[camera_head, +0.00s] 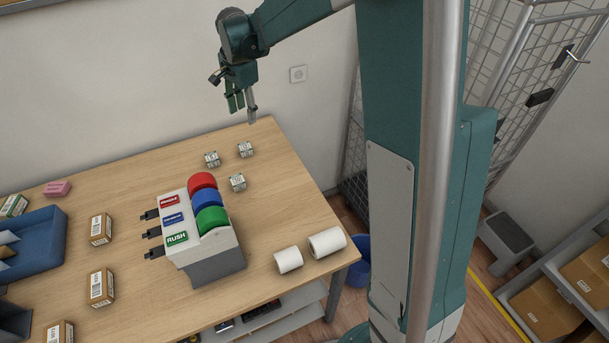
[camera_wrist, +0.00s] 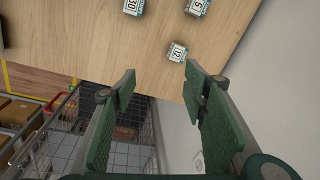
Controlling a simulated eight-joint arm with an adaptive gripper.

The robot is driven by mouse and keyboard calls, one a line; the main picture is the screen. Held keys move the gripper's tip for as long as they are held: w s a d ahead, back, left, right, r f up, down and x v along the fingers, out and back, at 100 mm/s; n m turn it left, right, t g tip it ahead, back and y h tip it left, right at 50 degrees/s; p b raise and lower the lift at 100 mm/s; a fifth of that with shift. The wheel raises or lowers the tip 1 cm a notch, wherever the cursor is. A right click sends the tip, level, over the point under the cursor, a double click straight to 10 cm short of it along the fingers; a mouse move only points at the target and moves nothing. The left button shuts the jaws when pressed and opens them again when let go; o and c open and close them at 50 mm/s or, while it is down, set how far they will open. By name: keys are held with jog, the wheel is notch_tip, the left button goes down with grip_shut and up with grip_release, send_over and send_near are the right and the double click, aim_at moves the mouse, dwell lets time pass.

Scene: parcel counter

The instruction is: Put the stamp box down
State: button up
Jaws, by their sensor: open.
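Three small stamp boxes with printed labels stand on the wooden table near its far right corner: one stamp box on the left (camera_head: 212,159), one at the back (camera_head: 246,149) and one in front (camera_head: 238,182). In the wrist view they show as a box marked 12 (camera_wrist: 177,52), a box marked 30 (camera_wrist: 134,6) and a box marked 5 (camera_wrist: 198,7). My gripper (camera_head: 241,104) is open and empty, raised above the table's back edge near the wall. In the wrist view its green finger pads (camera_wrist: 160,120) are well apart with nothing between them.
A tape dispenser (camera_head: 215,265) with red, blue and green rolls stands in front of the boxes. Two white rolls (camera_head: 327,242) lie at the right edge. Cartons (camera_head: 101,229), a blue tray (camera_head: 42,250) and a pink block (camera_head: 57,188) are left. Bare table (camera_head: 290,195) lies right of the boxes.

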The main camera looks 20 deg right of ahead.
jog(key=s+d+r+n+t, duration=0.1)
jog(key=s+r+n, duration=0.3)
jog(key=s, duration=0.6)
jog(key=s+d+r+n+t, duration=0.1)
jog(key=s+r+n+t, duration=0.15)
jog(key=s+r, duration=0.55)
jog(key=s+f+n+t, duration=0.1)
jog(key=s+n, duration=0.3)
jog(key=s, duration=0.7)
jog(key=s+d+f+n+t, duration=0.1)
jog(key=s+f+n, duration=0.2)
jog(key=s, duration=0.8)
jog(key=shift+d+f+n, duration=0.2)
jog(key=shift+f+n, duration=0.15)
jog(key=shift+f, duration=0.35)
jog(key=shift+o, duration=0.4)
